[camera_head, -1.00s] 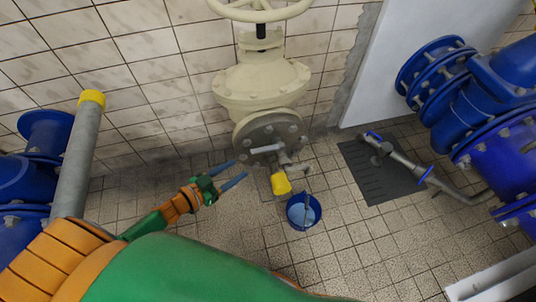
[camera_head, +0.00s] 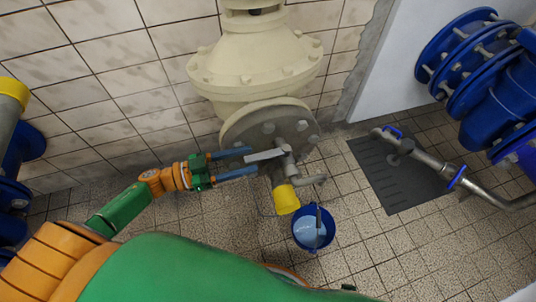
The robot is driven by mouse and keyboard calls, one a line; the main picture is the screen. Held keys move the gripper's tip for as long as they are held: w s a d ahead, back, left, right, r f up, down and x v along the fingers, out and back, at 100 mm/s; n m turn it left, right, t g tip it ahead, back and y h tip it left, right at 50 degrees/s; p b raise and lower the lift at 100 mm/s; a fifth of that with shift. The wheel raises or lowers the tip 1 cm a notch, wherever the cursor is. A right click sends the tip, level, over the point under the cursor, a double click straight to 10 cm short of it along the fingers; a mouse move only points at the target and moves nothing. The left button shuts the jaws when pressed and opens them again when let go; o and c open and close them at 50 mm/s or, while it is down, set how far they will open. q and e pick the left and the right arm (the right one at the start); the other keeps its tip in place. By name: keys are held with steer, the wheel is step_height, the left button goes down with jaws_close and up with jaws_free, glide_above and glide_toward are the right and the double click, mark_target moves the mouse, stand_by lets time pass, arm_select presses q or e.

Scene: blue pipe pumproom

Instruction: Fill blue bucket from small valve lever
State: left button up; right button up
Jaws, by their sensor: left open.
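The small valve lever (camera_head: 265,156) is a pale grey bar on a small tap, in front of the grey round flange of the big cream valve. My left gripper (camera_head: 253,160) is open, its two blue fingers pointing right. The lever's left end lies at the gap between the fingertips; I cannot tell whether they touch it. A bent grey spout (camera_head: 310,179) comes out right of the tap. My right gripper is not in view.
A yellow cap (camera_head: 286,199) hangs below the tap, close above the bucket. The cream valve (camera_head: 255,65) stands against the tiled wall. A dark floor plate (camera_head: 400,180) with a grey pipe lies right. Blue flanged pipes (camera_head: 460,60) stand far right.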

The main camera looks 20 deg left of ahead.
mark_target(282, 150)
arm_select(q)
steer(key=x, duration=0.6)
steer(key=shift+w+d+r, duration=0.1)
steer(key=shift+w+d, duration=0.05)
steer(key=shift+d, duration=0.1)
jaws_close()
stand_by(1.0)
